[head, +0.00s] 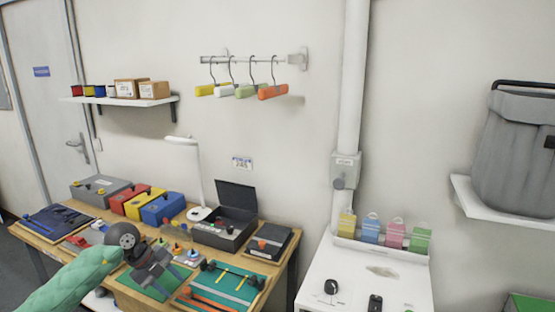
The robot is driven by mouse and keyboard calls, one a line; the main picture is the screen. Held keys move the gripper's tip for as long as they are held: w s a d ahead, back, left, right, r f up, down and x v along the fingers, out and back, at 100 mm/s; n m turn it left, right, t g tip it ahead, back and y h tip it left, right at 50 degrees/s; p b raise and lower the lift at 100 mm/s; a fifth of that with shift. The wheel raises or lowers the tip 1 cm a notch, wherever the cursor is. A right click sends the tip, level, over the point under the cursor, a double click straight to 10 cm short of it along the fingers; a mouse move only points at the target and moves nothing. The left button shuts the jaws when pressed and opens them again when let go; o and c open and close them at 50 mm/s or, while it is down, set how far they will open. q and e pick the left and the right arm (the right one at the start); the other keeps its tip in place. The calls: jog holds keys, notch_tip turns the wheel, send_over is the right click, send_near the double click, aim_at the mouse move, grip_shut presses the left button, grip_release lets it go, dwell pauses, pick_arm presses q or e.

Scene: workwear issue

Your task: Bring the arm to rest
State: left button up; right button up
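My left arm comes in from the lower left in a green sleeve. Its grey gripper (160,278) is over the front of the wooden workbench (112,212), above a green mat (135,287). I see nothing clearly held in it, but the fingers are small and dark, so I cannot tell whether they are open or shut. I cannot tell whether it touches anything on the bench. My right arm and gripper are not in view.
Red, yellow and blue boxes (163,208), a lamp (198,212), an open black case (226,232) and a teal mat (226,288) with tools crowd the bench. A white cabinet (350,268) stands to the right. Coloured hangers (272,91) hang on a wall rail.

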pick_arm(q)
jog(key=s+d+m+h, duration=0.15)
jog(key=d+h, duration=0.25)
jog(key=d, duration=0.5)
jog(key=s+d+r+n+t+h, duration=0.4)
jog(key=d+r+n+t+h, duration=0.4)
jog(key=t, duration=0.5)
jog(key=s+a+f+n+y, duration=0.5)
jog(key=a+f+n+y, duration=0.15)
jog(key=n+y, duration=0.3)
jog(key=s+a+f+n+y, duration=0.45)
jog(key=f+n+y, duration=0.35)
jog(key=y, duration=0.2)
jog(key=s+d+f+g+h, duration=0.1)
jog(key=s+d+f+g, duration=0.1)
jog(key=s+f+g, duration=0.65)
jog(key=s+d+f+g+h, duration=0.1)
jog(key=s+f+g, duration=0.25)
jog(key=s, duration=1.05)
jog(key=s+d+f, duration=0.1)
jog(key=s+f, duration=0.1)
jog(key=f, duration=1.9)
jog(key=s+d+f+g, duration=0.1)
jog(key=s+d+f, duration=0.1)
jog(key=f, duration=1.9)
jog(key=shift+s+d, duration=0.15)
jog(key=shift+s, duration=0.35)
